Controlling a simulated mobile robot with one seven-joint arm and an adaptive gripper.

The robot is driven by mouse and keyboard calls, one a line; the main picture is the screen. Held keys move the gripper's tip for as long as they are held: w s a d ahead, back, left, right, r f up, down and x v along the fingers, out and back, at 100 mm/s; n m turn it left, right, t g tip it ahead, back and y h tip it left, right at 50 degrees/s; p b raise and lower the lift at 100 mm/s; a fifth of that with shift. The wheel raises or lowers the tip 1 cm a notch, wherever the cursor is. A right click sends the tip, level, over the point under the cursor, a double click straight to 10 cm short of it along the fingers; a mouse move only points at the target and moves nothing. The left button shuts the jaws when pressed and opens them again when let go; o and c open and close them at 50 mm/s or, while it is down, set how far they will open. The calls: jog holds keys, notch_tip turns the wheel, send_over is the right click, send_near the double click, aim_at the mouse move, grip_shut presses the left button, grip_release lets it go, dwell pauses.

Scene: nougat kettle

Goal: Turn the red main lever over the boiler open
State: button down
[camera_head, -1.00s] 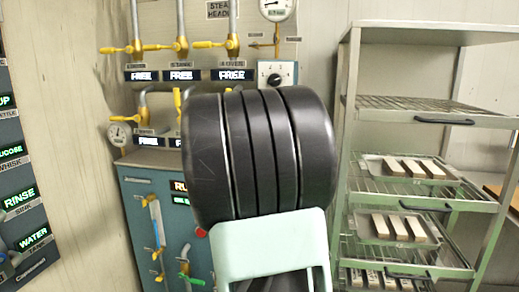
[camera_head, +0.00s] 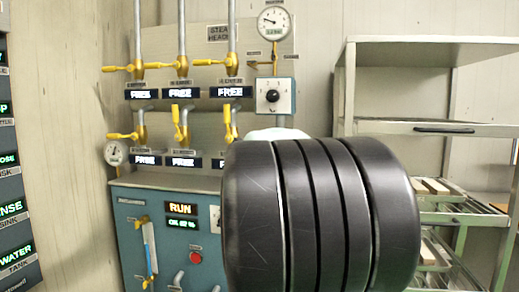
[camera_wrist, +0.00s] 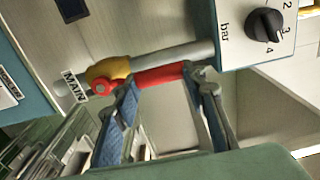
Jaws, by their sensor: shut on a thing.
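The red main lever (camera_wrist: 158,76) shows in the wrist view, joined to a yellow valve body (camera_wrist: 108,72) on a grey pipe. A "MAIN" tag (camera_wrist: 74,86) hangs beside the valve. My gripper (camera_wrist: 168,81) is shut on the red lever, with one finger at each end of its visible red part. The lever lies roughly along the pipe in this view. In the head view my black arm link covers the area in front of the boiler panel, and the gripper and red lever are hidden.
A blue boiler cabinet (camera_head: 130,235) with a lit "RUN" display stands at the left. Yellow-handled valves (camera_head: 182,68) and a pressure gauge (camera_head: 273,24) are above it. A bar dial (camera_wrist: 264,25) sits close to the lever. A metal rack (camera_head: 400,85) stands at the right.

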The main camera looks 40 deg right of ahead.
dwell(0.4)
jog(key=c, duration=1.2)
grip_release()
